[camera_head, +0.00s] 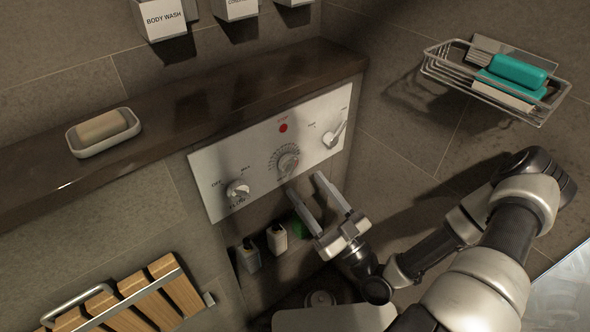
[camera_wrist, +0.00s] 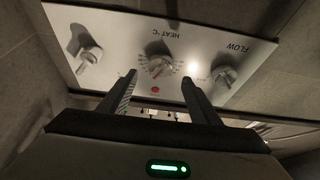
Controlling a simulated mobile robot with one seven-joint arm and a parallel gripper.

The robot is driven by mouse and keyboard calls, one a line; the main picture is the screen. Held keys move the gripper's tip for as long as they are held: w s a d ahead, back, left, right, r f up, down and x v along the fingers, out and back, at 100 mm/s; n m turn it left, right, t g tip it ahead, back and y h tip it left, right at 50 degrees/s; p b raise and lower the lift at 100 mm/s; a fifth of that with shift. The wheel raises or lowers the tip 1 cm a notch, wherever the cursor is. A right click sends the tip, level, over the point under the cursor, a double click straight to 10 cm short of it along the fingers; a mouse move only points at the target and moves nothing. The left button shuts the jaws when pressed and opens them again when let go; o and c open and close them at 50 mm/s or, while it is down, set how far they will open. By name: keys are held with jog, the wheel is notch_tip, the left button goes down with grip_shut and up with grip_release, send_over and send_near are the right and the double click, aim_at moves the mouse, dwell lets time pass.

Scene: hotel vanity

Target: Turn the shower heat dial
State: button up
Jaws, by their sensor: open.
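The heat dial (camera_head: 287,162) is a round metal knob ringed by scale marks, in the middle of a pale control panel (camera_head: 215,165). In the wrist view the dial (camera_wrist: 158,66) shows upside down under the label "HEAT °C". My gripper (camera_head: 305,183) is open and empty, just below and to the right of the dial in the head view. In the wrist view the fingers (camera_wrist: 159,77) are spread, with the dial framed between their tips. The gap to the dial is hard to judge; no contact shows.
The flow knob (camera_head: 238,190) is left of the dial; a lever knob (camera_head: 333,137) is right. A dark ledge (camera_head: 185,122) with a soap dish (camera_head: 74,139) runs above. A wire basket (camera_head: 440,62) hangs at upper right. Small bottles (camera_head: 277,238) stand below the panel.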

aim_at(294, 169)
jog(key=x, duration=0.6)
jog(key=shift+w+a, duration=0.1)
jog(key=shift+w, duration=0.05)
jog(key=shift+c, duration=0.3)
jog(key=c, duration=1)
